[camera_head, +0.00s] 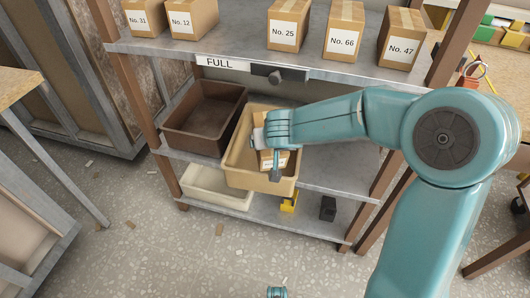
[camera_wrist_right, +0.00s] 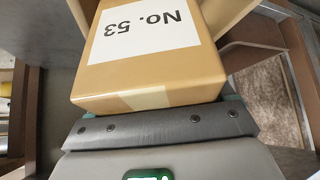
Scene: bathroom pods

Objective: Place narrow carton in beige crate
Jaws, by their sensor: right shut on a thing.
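The narrow carton (camera_head: 267,158) is a small brown box with a white label. In the right wrist view the carton (camera_wrist_right: 150,65) fills the middle and its label reads No. 53. My right gripper (camera_head: 270,149) is shut on the carton and holds it at the mouth of the beige crate (camera_head: 260,182), inside the rim outline as seen from the head. I cannot tell whether the carton touches the crate floor. The gripper and forearm hide part of the carton and the crate's right rear.
A dark brown crate (camera_head: 204,116) stands left of the beige crate on the middle shelf. A cream crate (camera_head: 216,188) sits below, beside yellow (camera_head: 289,203) and black (camera_head: 328,208) items. The upper shelf (camera_head: 225,47), with several numbered cartons and a FULL sign, lies above.

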